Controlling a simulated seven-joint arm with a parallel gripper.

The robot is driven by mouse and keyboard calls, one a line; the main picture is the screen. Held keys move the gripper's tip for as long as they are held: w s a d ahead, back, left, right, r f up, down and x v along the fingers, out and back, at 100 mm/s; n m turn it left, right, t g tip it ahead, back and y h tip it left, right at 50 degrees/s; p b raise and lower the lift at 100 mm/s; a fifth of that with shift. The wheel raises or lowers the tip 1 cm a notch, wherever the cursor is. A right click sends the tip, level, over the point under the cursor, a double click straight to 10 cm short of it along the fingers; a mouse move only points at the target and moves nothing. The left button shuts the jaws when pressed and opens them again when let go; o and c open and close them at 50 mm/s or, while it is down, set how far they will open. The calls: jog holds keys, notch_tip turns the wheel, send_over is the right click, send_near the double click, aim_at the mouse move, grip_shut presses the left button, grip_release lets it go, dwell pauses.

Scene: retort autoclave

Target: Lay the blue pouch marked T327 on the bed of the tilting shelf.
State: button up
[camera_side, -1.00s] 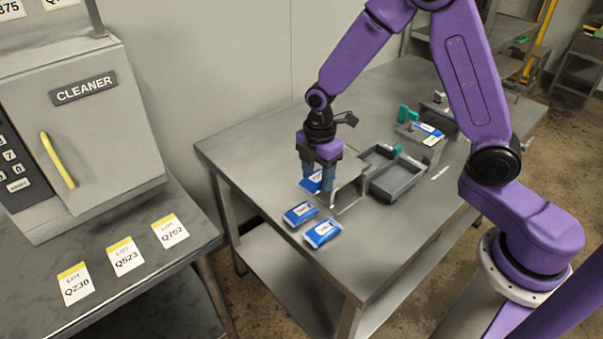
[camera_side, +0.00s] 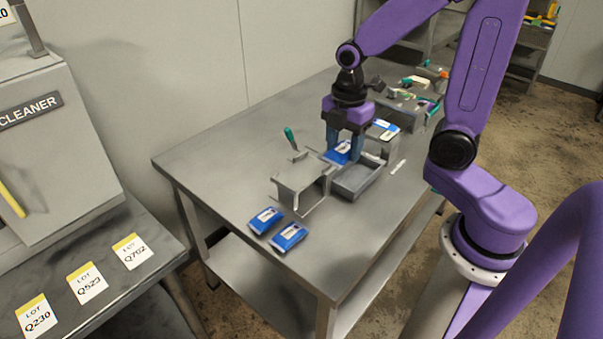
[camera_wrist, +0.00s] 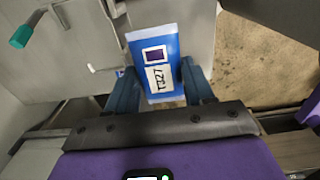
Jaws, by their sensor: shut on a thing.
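The blue pouch marked T327 (camera_wrist: 157,63) is gripped between the two fingers of my gripper (camera_wrist: 160,85) in the wrist view, its label facing the camera. In the side view the pouch (camera_side: 341,153) is held at my gripper (camera_side: 345,150), near the grey open tray (camera_side: 357,182). The gap beneath it is hard to judge. Left of the tray is a grey, flat-topped fixture (camera_side: 300,178). A green-handled lever (camera_side: 290,138) rises behind it. I cannot tell for certain which fixture is the tilting shelf.
Two other blue pouches, one (camera_side: 265,220) and another (camera_side: 289,237), lie on the table's near part. A further pouch (camera_side: 386,126) rests on a fixture behind my gripper. More fixtures stand at the far end. The table's left part (camera_side: 220,160) is clear.

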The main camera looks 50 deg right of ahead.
jog(key=shift+s+d+r, duration=0.15)
jog(key=shift+s+d, duration=0.15)
jog(key=shift+d, duration=0.1)
jog(key=w+f, duration=0.4)
jog(key=w, duration=0.4)
send_over(302, 173)
jog(key=f, duration=0.5)
jog(key=shift+s+f, duration=0.15)
jog(key=shift+s, duration=0.1)
jog(key=shift+w+f, duration=0.2)
jog(key=shift+f, duration=1.6)
jog(key=shift+f, duration=0.15)
jog(key=o, duration=1)
jog(key=shift+o, duration=0.2)
